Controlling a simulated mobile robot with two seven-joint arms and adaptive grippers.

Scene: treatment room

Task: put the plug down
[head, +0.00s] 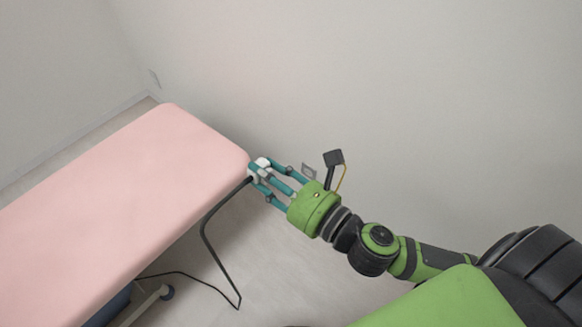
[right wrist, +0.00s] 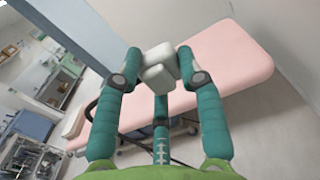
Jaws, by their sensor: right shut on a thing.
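The white plug (head: 263,163) is held in my right gripper (head: 262,172) beside the right end of the pink treatment couch (head: 120,200) in the head view. A dark cable runs from the plug down to the floor and back under the couch. In the right wrist view the plug (right wrist: 158,67) is between the teal fingertips of my right gripper (right wrist: 162,75), in front of the pink couch top (right wrist: 235,55). Whether the plug touches the couch edge I cannot tell. My left gripper is not in view.
The cable (head: 212,245) hangs in a loop and lies on the grey floor (head: 270,260). A couch leg with a caster (head: 166,292) stands under the couch.

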